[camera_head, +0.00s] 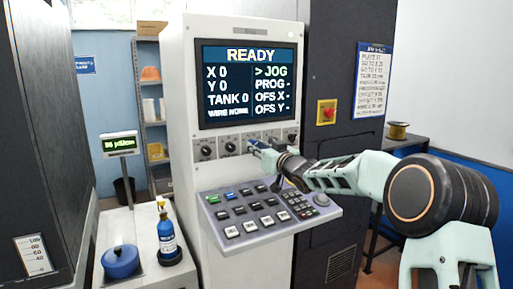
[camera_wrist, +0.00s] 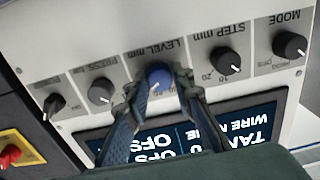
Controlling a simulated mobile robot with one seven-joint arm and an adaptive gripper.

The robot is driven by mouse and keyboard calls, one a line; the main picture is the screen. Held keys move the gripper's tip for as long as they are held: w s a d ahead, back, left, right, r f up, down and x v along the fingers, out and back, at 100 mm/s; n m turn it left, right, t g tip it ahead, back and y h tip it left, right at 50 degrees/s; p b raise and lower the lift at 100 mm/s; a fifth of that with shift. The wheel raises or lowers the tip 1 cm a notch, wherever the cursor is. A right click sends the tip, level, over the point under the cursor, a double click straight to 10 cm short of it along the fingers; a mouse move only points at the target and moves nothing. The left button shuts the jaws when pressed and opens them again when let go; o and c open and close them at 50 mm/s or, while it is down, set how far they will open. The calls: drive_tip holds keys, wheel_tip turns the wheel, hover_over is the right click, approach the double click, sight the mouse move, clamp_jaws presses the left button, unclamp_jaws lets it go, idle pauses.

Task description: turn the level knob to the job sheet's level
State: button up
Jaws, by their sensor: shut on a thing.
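The level knob (camera_wrist: 159,75) is a round blue knob under the label LEVEL mm in the wrist view, where the panel appears upside down. My gripper (camera_wrist: 158,84) has one finger on each side of it and is shut on it. In the head view, my gripper (camera_head: 262,149) reaches the knob row below the screen and largely hides that knob. The knob's pointer and scale are too small or covered to read. The screen (camera_head: 249,84) reads READY and TANK 0. A white sheet (camera_head: 374,80) with several lines hangs at the right; its smaller text is not legible.
A sloped keypad (camera_head: 262,208) juts out below. A red switch on yellow (camera_head: 327,112) is to the right. A blue bottle (camera_head: 168,238) and blue pot (camera_head: 121,261) stand at left.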

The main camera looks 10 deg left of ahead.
clamp_jaws()
drive_tip(key=shift+n, duration=0.4)
drive_tip(key=shift+n+b, duration=2)
drive_tip(key=shift+n, duration=1.5)
drive_tip(key=o, duration=1)
unclamp_jaws()
drive_tip(key=shift+d, duration=0.1)
drive_tip(key=v, duration=1.2)
